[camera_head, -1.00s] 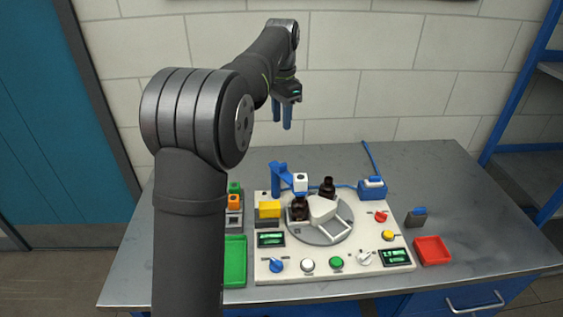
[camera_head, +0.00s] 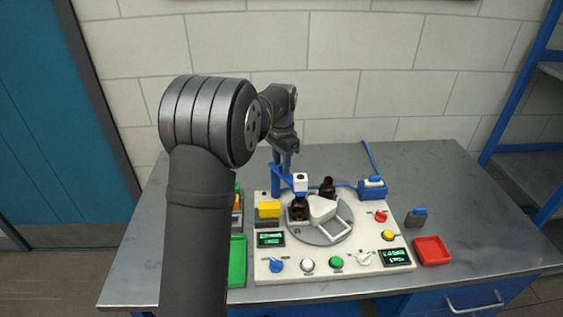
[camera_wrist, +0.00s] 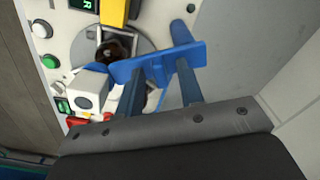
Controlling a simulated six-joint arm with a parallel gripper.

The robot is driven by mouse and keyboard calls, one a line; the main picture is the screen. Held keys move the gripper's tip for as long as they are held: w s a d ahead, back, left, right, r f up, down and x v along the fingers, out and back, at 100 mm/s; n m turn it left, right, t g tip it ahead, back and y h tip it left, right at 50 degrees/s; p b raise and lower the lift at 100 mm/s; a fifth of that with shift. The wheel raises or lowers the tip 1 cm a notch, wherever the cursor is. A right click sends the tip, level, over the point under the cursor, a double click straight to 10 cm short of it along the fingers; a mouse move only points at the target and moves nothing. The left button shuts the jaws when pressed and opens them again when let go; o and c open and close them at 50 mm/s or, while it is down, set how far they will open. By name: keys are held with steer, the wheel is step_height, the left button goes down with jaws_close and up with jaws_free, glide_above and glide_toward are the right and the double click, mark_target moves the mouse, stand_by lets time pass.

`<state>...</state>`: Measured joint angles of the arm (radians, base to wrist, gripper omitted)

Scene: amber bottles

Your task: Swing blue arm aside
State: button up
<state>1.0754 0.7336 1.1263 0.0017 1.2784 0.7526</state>
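The blue arm (camera_head: 288,182) on the console reaches from a blue post at the left to a white block (camera_head: 301,179) over an amber bottle (camera_head: 299,208) on the grey turntable (camera_head: 340,235). My gripper (camera_head: 282,162) is low behind the arm, its blue fingers pointing down. In the wrist view, my gripper's two blue fingers (camera_wrist: 158,72) stand apart with a gap between them. The blue arm (camera_wrist: 155,62) crosses at their tips. The tips are partly hidden, so contact is unclear. The white block (camera_wrist: 88,90) lies left of the fingers.
A second amber bottle (camera_head: 327,187) stands behind a white fixture (camera_head: 320,208). A yellow block (camera_head: 268,209) is left of the turntable. A blue box (camera_head: 371,189) stands behind right. A green tray (camera_head: 237,262) and red tray (camera_head: 432,250) flank the console. The right table is mostly clear.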

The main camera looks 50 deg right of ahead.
jaws_close()
steer(key=shift+a+m, duration=0.1)
steer(key=shift+m, duration=0.2)
steer(key=m, duration=0.3)
steer(key=w+a+m, duration=0.1)
steer(key=m, duration=0.3)
steer(key=w+a+m, duration=0.1)
steer(key=m, duration=0.2)
steer(key=shift+w+a, duration=0.1)
steer(key=shift+w, duration=0.1)
steer(key=shift+m, duration=0.3)
stand_by(0.5)
jaws_free()
